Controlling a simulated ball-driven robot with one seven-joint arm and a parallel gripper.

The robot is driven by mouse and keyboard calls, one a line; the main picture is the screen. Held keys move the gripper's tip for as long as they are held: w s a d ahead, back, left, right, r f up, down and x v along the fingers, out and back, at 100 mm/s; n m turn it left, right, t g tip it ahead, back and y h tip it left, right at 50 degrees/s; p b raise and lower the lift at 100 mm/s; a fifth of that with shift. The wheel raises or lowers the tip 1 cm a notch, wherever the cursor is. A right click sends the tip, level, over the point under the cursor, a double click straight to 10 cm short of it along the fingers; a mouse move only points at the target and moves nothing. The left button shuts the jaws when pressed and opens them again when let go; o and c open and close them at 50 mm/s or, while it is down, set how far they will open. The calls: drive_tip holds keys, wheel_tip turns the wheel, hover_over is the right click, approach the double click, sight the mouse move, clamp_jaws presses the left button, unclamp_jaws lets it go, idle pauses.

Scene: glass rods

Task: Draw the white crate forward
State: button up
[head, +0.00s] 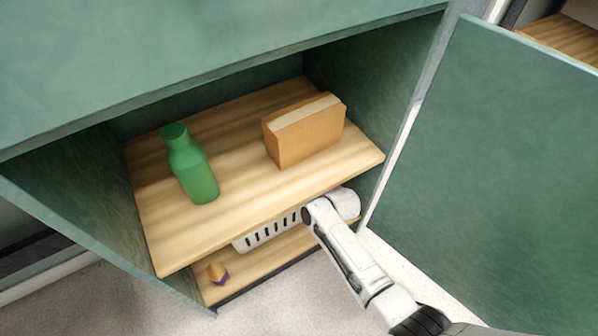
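The white crate (268,233) stands on the lower shelf of the green cabinet, under the upper shelf. Only part of its slotted front wall shows; the upper shelf hides its top and back. My white arm reaches in from the lower right, and its far end lies at the right end of the crate's visible wall. My gripper's fingers are hidden under the upper shelf and behind my arm. I cannot tell whether they touch the crate.
The upper shelf (235,222) holds a green bottle (194,170) and a cardboard box (306,133). A small brown and purple object (217,272) sits left on the lower shelf (262,267). An open green door (490,170) stands at right. The floor in front (285,310) is clear.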

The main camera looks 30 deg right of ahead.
clamp_jaws()
idle(0.3)
idle(0.3)
